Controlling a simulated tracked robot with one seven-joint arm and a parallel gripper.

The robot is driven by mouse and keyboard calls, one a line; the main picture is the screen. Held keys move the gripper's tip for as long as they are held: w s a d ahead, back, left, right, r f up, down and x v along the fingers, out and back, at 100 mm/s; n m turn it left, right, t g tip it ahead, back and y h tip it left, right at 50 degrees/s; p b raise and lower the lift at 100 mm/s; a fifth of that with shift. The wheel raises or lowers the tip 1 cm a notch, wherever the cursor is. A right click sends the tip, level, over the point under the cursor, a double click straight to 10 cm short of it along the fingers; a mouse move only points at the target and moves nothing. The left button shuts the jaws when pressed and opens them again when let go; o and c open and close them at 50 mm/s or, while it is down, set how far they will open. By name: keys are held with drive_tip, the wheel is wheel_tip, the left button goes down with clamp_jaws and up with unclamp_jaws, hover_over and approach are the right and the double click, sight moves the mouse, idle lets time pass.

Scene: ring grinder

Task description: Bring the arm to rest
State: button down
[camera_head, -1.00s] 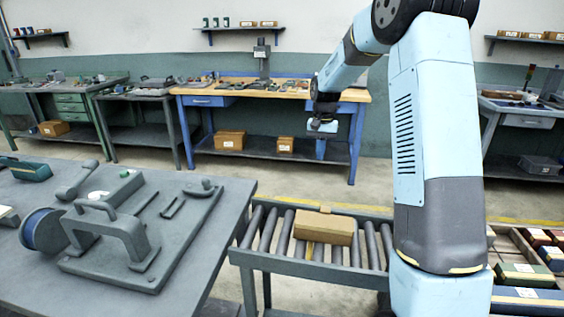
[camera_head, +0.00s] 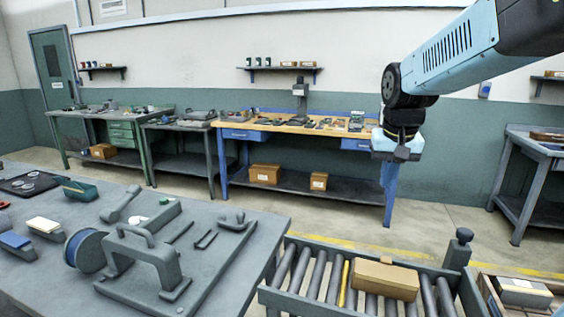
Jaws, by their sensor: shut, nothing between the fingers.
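My light blue arm (camera_head: 450,50) comes in from the upper right and bends down at a dark joint. My gripper (camera_head: 402,153) hangs from it, pointing down, in front of the wooden-topped workbench and well above the floor.
A grey table (camera_head: 45,192) at the lower left carries a grinder-like fixture (camera_head: 150,262), a blue spool (camera_head: 88,250) and small trays. A roller conveyor (camera_head: 318,280) with a cardboard box (camera_head: 385,278) stands at lower centre. A workbench (camera_head: 285,127) is behind. Open floor lies between.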

drive_tip(key=s+n+t, duration=0.1)
drive_tip(key=s+t, duration=0.1)
drive_tip(key=s, duration=1.4)
drive_tip(key=shift+f+n+t, duration=0.3)
drive_tip(key=shift+f, duration=0.1)
idle(2.5)
